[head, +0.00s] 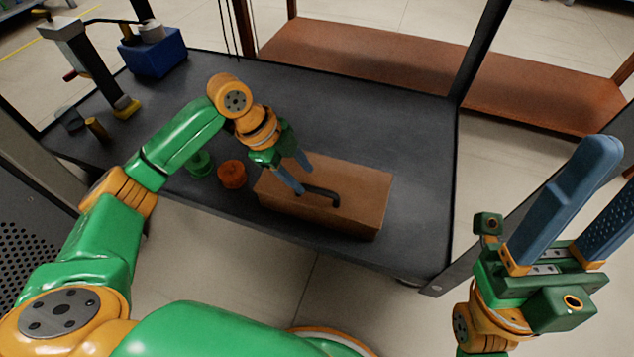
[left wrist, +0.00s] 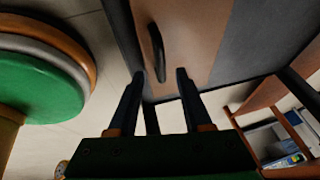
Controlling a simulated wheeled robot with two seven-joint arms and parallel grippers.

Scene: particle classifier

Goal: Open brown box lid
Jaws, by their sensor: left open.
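The brown box (head: 360,190) sits shut on the dark table, with a black handle (head: 322,196) on its lid. In the left wrist view the brown lid (left wrist: 195,40) and its black handle (left wrist: 155,50) lie ahead of the fingertips. My left gripper (head: 302,176) is open and empty at the left end of the handle. Whether a finger touches the handle I cannot tell. My right gripper (head: 592,205) is raised at the right of the head view, fingers spread apart and empty, away from the box.
An orange round piece (head: 232,174) and a green round piece (head: 200,163) stand left of the box. A blue bin (head: 153,55) and a grey device (head: 90,65) are at the back left. The table (head: 420,150) is clear behind and right of the box.

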